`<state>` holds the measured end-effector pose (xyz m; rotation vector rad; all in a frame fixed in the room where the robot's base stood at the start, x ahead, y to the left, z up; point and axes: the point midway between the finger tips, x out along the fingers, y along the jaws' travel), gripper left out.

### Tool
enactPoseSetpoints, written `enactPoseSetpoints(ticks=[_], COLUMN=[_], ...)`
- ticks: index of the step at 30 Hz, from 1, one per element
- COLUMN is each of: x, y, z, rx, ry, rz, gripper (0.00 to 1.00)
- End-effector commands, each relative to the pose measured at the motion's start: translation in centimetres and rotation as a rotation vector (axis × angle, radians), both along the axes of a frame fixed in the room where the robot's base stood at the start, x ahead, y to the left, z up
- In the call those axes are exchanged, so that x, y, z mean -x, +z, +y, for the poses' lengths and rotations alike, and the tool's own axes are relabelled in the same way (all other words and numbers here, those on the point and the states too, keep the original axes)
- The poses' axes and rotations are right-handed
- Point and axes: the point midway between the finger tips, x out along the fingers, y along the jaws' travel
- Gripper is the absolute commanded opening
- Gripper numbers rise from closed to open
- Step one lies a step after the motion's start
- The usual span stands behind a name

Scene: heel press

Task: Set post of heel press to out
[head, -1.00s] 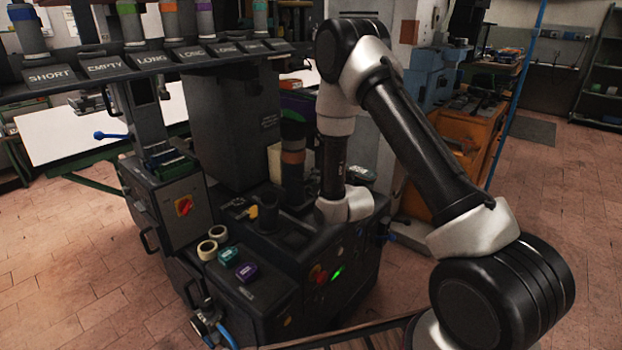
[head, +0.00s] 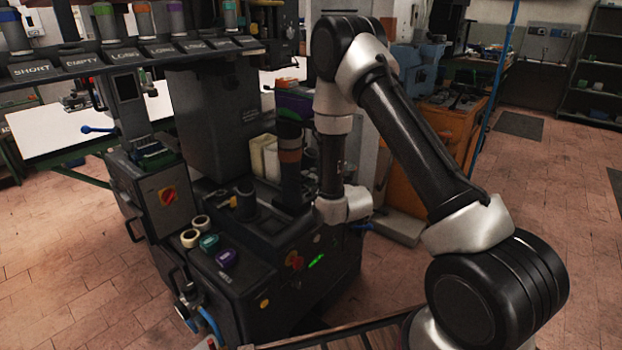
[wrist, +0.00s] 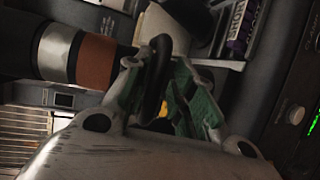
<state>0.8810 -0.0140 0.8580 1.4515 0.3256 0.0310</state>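The heel press (head: 215,120) is a dark machine with a thick column and a low base. My gripper is hidden behind my wrist in the head view. In the wrist view my gripper (wrist: 160,75) has green-padded fingers spread apart. A black rounded piece (wrist: 157,78) shows between them, nearer the left finger, with a gap on the right; I cannot tell whether it touches. The banded post, with orange and silver bands (wrist: 97,62), lies just left of the fingers.
A rail with labelled slots (head: 110,62) and banded cylinders crosses the upper left. Two pale rings and small green and purple boxes (head: 227,258) lie on the base's front. A green light (head: 316,262) glows on the front panel. An orange cabinet (head: 440,125) stands behind my arm.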

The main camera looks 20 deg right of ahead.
Motion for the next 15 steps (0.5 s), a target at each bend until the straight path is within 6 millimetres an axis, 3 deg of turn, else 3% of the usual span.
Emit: enactPoseSetpoints(ticks=[10, 15], x=[-0.1, 1.7], y=[0.2, 0.5], z=[0.1, -0.3], rx=[-0.001, 0.0], ry=[0.004, 0.003], rz=[-0.005, -0.003], gripper=[0.35, 0.35])
